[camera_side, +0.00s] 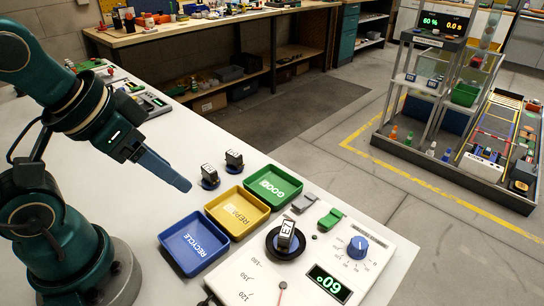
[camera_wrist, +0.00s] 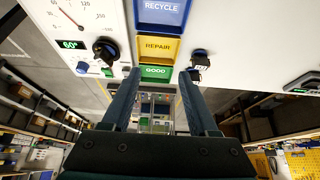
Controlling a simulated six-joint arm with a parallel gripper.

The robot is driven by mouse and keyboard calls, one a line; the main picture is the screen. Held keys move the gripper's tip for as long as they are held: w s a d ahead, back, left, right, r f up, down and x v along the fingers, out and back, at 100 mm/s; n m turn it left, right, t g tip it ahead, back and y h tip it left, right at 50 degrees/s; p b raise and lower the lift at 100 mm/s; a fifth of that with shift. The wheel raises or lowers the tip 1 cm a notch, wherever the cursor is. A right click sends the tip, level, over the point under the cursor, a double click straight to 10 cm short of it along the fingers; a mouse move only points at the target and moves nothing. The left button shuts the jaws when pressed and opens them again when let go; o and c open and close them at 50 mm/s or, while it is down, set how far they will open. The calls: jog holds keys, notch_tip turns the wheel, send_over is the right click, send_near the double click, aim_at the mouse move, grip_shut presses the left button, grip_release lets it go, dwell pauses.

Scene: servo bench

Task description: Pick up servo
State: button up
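A servo (camera_side: 286,236) with a white label sits on the round black mount of the white tester. It also shows at upper left in the wrist view (camera_wrist: 105,50). Two more dark servos with white labels, one (camera_side: 208,173) nearer and one (camera_side: 234,159) farther, stand on round black bases behind the trays. In the wrist view a servo (camera_wrist: 200,64) shows just right of the green tray. My gripper (camera_side: 187,185) is above the table, left of the trays. In the wrist view its fingers (camera_wrist: 160,75) are apart with nothing held.
The blue RECYCLE (camera_side: 166,243), yellow REPAIR (camera_side: 211,211) and green GOOD (camera_side: 298,182) trays look empty. The tester (camera_side: 235,275) has a blue knob (camera_side: 358,245) and a display (camera_side: 330,282). Table left of the trays is clear.

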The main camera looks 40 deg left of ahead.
jog(key=w+d+r+n, duration=0.1)
jog(key=w+r+n, duration=0.2)
jog(key=r+n, duration=0.1)
jog(key=n+g, duration=0.2)
jog(key=g, duration=0.4)
send_over(287, 229)
notch_tip(287, 229, down, 10)
jog(key=shift+a+f, duration=0.1)
jog(key=shift+f+m, duration=0.3)
jog(key=shift+f, duration=2.15)
